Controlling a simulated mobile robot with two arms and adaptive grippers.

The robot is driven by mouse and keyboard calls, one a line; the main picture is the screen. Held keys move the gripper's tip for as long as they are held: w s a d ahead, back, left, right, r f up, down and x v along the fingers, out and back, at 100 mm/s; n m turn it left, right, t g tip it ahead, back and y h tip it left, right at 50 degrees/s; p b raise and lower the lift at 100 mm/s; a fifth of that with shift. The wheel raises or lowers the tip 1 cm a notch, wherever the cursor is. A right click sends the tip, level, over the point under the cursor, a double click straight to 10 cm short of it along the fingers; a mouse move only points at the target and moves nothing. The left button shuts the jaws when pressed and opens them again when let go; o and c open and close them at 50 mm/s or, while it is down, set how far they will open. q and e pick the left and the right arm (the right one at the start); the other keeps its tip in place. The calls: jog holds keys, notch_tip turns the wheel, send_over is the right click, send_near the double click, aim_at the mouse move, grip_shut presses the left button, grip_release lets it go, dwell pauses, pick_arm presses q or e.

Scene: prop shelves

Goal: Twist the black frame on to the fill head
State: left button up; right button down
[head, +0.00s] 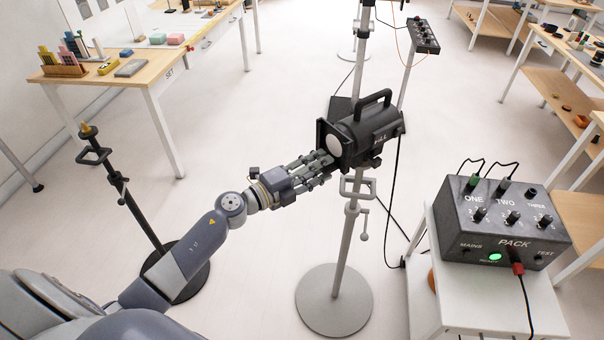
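The fill head (372,132) is a black lamp with a top handle and white lettering on its side, carried on a grey stand in the middle of the head view. Its round pale lens (334,146) faces left. A black square frame (321,132) shows at the lens end, against the front of the head; I cannot tell how firmly it is seated. My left gripper (325,166) is at the frame's lower front edge, its fingers overlapping it. Whether the fingers grip the frame is hidden by the overlap. My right gripper is not in view.
A black power pack (500,225) with a lit green button sits on a white trolley (485,300) at right. Cables hang behind the lamp stand (338,296). An empty-topped black stand (120,185) is at left. Prop tables line the left and right; pale floor lies between.

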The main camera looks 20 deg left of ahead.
pick_arm(q)
jog(key=v, duration=1.1)
